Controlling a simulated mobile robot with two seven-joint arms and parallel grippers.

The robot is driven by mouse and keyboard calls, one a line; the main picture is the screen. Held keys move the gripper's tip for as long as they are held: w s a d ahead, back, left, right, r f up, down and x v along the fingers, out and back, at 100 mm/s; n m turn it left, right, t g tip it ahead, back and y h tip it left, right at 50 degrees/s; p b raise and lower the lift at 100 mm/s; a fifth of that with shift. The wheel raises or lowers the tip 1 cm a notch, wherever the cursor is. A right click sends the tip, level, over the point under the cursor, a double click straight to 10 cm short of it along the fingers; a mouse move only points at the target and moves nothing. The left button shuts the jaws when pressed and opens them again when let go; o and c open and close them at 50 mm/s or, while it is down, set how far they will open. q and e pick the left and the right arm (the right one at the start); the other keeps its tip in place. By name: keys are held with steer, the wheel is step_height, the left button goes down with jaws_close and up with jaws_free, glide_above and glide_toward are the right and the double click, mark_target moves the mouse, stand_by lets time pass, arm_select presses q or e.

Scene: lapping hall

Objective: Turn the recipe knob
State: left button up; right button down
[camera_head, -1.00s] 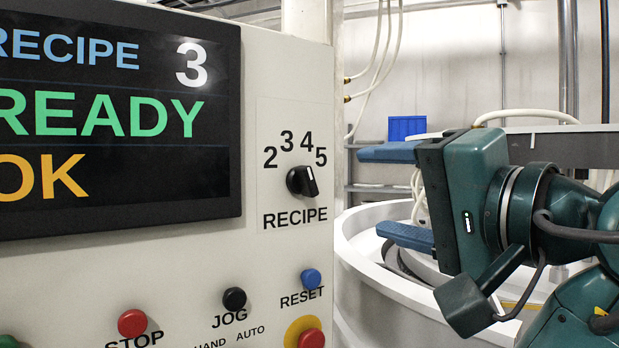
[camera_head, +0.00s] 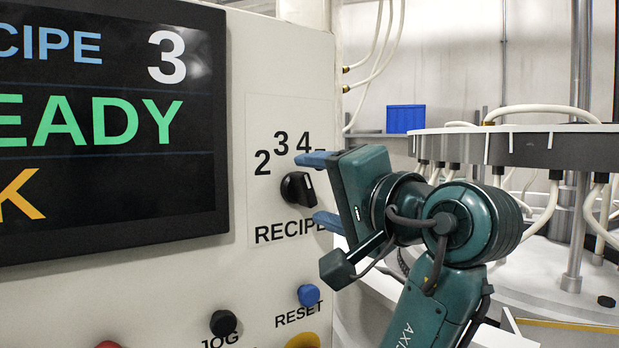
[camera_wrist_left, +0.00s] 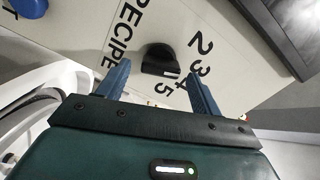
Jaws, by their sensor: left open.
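The black recipe knob (camera_head: 298,188) is on the pale panel below the numbers 2, 3 and 4; the 5 is mostly covered by my finger. Its white mark is on the upper right side. The wrist view shows the knob (camera_wrist_left: 158,58) with its mark on the side of the 4 and 5; I cannot tell the exact setting. My left gripper (camera_head: 311,189) is open just right of the knob, its blue fingers above and below knob height. In the wrist view the knob lies between and beyond the fingertips (camera_wrist_left: 157,73), with no visible contact. My right gripper is out of view.
The panel's display (camera_head: 110,125) reads recipe 3. Below the knob are a blue RESET button (camera_head: 309,295) and a black JOG button (camera_head: 223,323). A round grey machine plate (camera_head: 530,148) with white hoses stands to the right. A blue box (camera_head: 405,118) is behind.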

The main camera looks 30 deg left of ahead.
mark_target(297, 187)
arm_select(q)
steer(key=shift+x, duration=1.35)
steer(key=shift+c, duration=0.4)
steer(key=c, duration=0.9)
